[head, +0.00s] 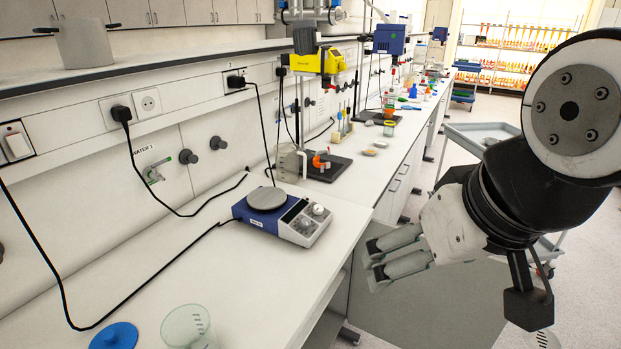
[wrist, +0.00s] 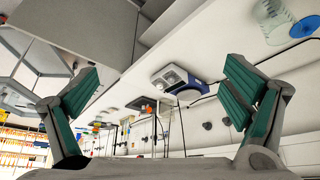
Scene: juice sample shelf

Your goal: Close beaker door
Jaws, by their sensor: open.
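A flat grey panel (head: 435,305), which looks like an open cabinet door, juts out from the front of the white bench at the lower right of the head view. In the wrist view, which is upside down, the grey panel (wrist: 80,28) shows at the upper left, beside the cabinet front under the bench top. My gripper (head: 373,260) is at the bench's front edge, in front of or above the panel in the head view. In the wrist view its fingers (wrist: 163,88) are wide apart with nothing between them. I cannot tell whether it touches the panel.
A clear beaker (head: 187,327) and a blue lid (head: 114,336) stand on the near bench. A blue-white hotplate (head: 285,215) sits farther back. A grey trolley (head: 482,133) stands in the aisle. Stocked shelves (head: 515,60) are at the far end. Floor shows right of the bench.

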